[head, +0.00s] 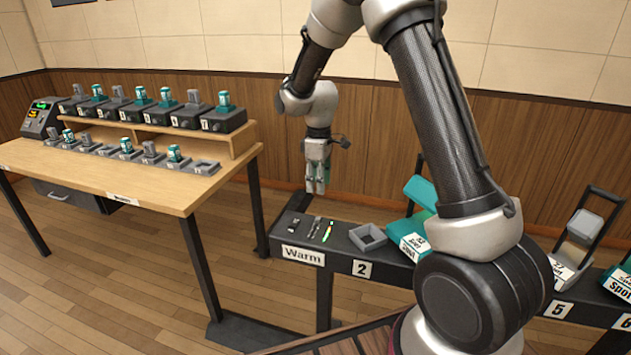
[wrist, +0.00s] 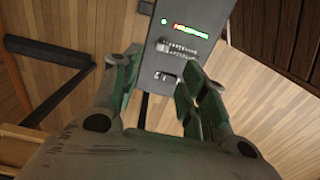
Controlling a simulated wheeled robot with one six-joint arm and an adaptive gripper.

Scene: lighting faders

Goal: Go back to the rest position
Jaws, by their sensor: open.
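My gripper (head: 317,181) hangs pointing down above the black bench, over the left end of the panel marked "Warm" (head: 303,255). It is open and empty, with a gap between its fingers. In the wrist view my gripper (wrist: 160,85) has its fingers apart in front of the dark fader panel (wrist: 178,20). The panel carries a fader, a small switch and a lit red-to-green level strip (wrist: 192,31). The strip also shows in the head view (head: 328,231). The fingers look clear of the panel.
A grey square tray (head: 368,237) sits above label 2. A teal-and-white lamp box (head: 410,236) stands beside it, partly behind my arm. More labelled stations continue right. A wooden table (head: 110,180) with several fader units and a lit console (head: 42,118) stands at left. Open floor lies between.

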